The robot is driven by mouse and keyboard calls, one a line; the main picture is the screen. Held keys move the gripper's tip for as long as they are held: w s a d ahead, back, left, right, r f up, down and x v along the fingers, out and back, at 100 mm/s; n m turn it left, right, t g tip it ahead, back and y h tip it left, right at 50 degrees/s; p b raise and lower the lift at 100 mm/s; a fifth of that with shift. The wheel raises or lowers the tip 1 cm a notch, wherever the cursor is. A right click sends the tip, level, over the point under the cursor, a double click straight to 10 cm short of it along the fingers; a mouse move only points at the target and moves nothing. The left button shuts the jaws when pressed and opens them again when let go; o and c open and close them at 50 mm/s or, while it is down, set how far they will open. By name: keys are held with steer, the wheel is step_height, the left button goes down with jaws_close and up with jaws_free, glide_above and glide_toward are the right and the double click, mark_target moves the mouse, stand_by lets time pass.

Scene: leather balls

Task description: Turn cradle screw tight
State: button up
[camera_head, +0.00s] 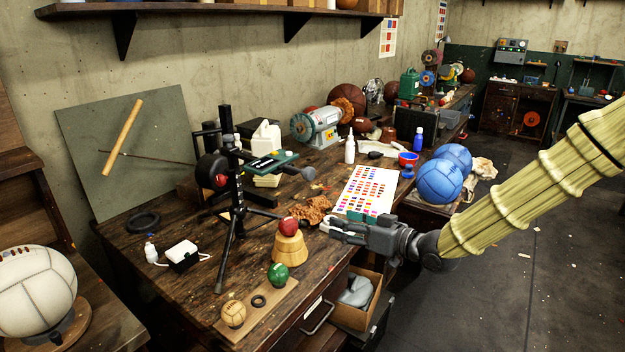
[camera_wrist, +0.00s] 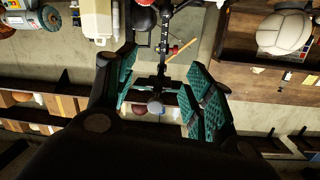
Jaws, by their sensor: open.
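A black tripod stand (camera_head: 238,190) with a dark round head (camera_head: 212,168) and a small red part stands on the bench; pale knobs (camera_head: 228,141) sit near its upper part. I cannot tell which of these is the cradle screw. My gripper (camera_head: 332,228) is open at the bench's front edge, pointing left, right of the red ball (camera_head: 289,226) on its wooden stand (camera_head: 289,246). In the wrist view, the teal finger pads (camera_wrist: 162,98) are spread wide. A grey-blue round knob (camera_wrist: 155,107) and the dark stand post (camera_wrist: 164,45) show between them, apart from the pads.
A colour chart (camera_head: 366,192) lies behind my gripper. A green ball (camera_head: 278,274) and a tan ball (camera_head: 233,313) sit on a wooden strip. Blue balls (camera_head: 438,181) are to the right.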

mark_target(312, 174)
step_height(312, 174, up, 10)
steer(key=w+n+y, duration=0.1)
steer(key=n+y, duration=0.1)
steer(key=n, duration=0.1)
steer(key=p+x, duration=0.3)
steer(key=x, duration=0.7)
steer(key=shift+w+a+r, duration=0.1)
steer(key=shift+w+a, duration=0.15)
steer(key=shift+w, duration=0.05)
steer(key=shift+c, duration=0.4)
steer(key=shift+m, duration=0.3)
steer(key=c, duration=1)
